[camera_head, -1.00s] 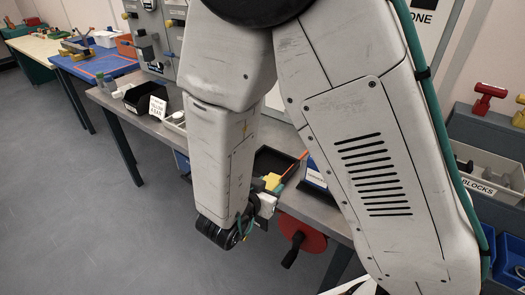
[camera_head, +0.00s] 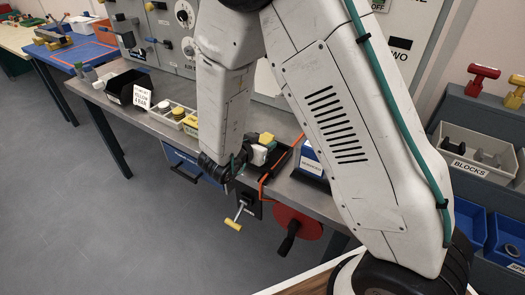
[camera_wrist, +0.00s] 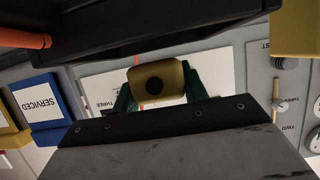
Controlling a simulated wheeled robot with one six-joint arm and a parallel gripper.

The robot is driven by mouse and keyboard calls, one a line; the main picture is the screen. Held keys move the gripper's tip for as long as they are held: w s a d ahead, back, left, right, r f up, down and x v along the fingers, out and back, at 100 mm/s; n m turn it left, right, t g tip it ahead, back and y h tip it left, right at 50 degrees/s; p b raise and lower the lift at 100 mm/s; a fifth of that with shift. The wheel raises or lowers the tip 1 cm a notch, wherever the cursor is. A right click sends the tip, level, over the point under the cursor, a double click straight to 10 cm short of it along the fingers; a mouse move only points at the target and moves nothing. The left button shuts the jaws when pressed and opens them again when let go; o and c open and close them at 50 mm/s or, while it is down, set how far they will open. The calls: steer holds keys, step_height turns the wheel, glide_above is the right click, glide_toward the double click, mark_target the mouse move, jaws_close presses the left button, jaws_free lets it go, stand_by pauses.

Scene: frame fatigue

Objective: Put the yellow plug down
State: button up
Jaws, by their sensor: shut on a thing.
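My gripper (camera_head: 267,146) is at the front part of the grey workbench (camera_head: 148,118), beside a black tray (camera_head: 281,161). It is shut on the yellow plug (camera_head: 266,138). In the wrist view, the plug (camera_wrist: 155,84) is a yellow block with a dark round hole facing the camera, held between my green fingers (camera_wrist: 157,92). The black tray (camera_wrist: 170,30) fills the top of the wrist view. I cannot tell whether the plug touches anything besides my fingers.
An orange cable (camera_head: 264,187) hangs at the bench edge. A blue-and-white box (camera_head: 312,160) stands right, a black bin (camera_head: 122,84) left. A panel with dials (camera_head: 186,17) stands behind.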

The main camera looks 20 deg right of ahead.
steer(key=shift+f, duration=1.75)
steer(key=shift+f, duration=0.15)
steer(key=o, duration=1.1)
